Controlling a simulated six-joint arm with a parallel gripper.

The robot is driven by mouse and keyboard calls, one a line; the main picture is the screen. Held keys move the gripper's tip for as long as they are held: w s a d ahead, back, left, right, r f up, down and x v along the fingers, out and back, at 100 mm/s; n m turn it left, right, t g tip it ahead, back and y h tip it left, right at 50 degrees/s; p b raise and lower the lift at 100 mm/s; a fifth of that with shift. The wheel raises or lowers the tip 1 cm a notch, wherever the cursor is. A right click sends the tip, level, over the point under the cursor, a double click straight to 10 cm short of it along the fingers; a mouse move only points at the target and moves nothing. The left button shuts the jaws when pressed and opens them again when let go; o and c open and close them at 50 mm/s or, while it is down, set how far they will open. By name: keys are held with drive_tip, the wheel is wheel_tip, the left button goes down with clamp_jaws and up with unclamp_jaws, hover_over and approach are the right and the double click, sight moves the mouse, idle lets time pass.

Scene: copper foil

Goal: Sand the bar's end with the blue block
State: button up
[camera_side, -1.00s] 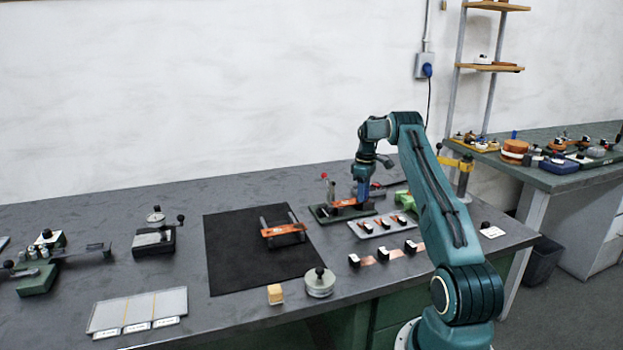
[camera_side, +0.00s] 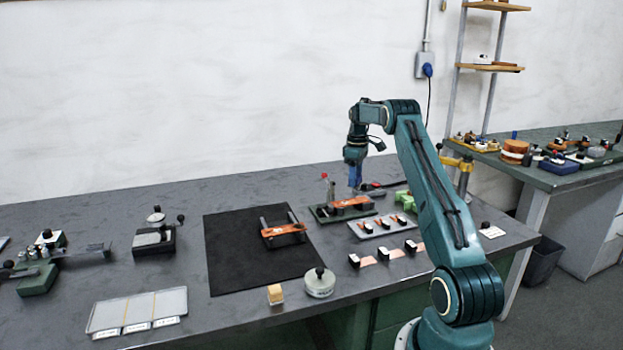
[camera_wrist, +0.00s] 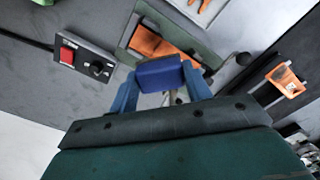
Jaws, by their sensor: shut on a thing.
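My gripper (camera_side: 355,180) points down above the green fixture (camera_side: 321,213) on the bench. In the wrist view, the blue fingers of my gripper (camera_wrist: 160,84) are shut on the blue block (camera_wrist: 158,72), one at each side. The orange copper bar (camera_side: 345,203) lies in the fixture. It also shows in the wrist view (camera_wrist: 150,43), just beyond the block. In the side view the block cannot be told apart from the blue fingers. It appears raised clear of the bar, with a small gap. The block hides part of the fixture in the wrist view.
A black mat (camera_side: 235,262) holds a frame with another orange piece (camera_side: 283,231). A grey tray (camera_side: 375,229) with several clips lies in front of the fixture. A box with a red switch (camera_wrist: 68,55) stands near the fixture. The fixture has a red-topped upright lever (camera_side: 324,177).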

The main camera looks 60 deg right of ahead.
drive_tip(key=shift+r, duration=0.95)
drive_tip(key=shift+r, duration=2.15)
drive_tip(key=w+a+r, duration=0.1)
drive_tip(key=w+a, duration=0.5)
drive_tip(key=a, duration=0.7)
drive_tip(key=w+a+r, duration=0.1)
drive_tip(key=w+a, duration=0.6)
drive_tip(key=a, duration=0.5)
drive_tip(key=s+a+f, duration=0.1)
drive_tip(key=s+a, duration=0.3)
drive_tip(key=a, duration=1)
drive_tip(key=s+a+f, duration=0.1)
drive_tip(key=s+a, duration=0.2)
drive_tip(key=a, duration=1)
wheel_tip(320, 180, down, 15)
drive_tip(key=shift+r, duration=0.1)
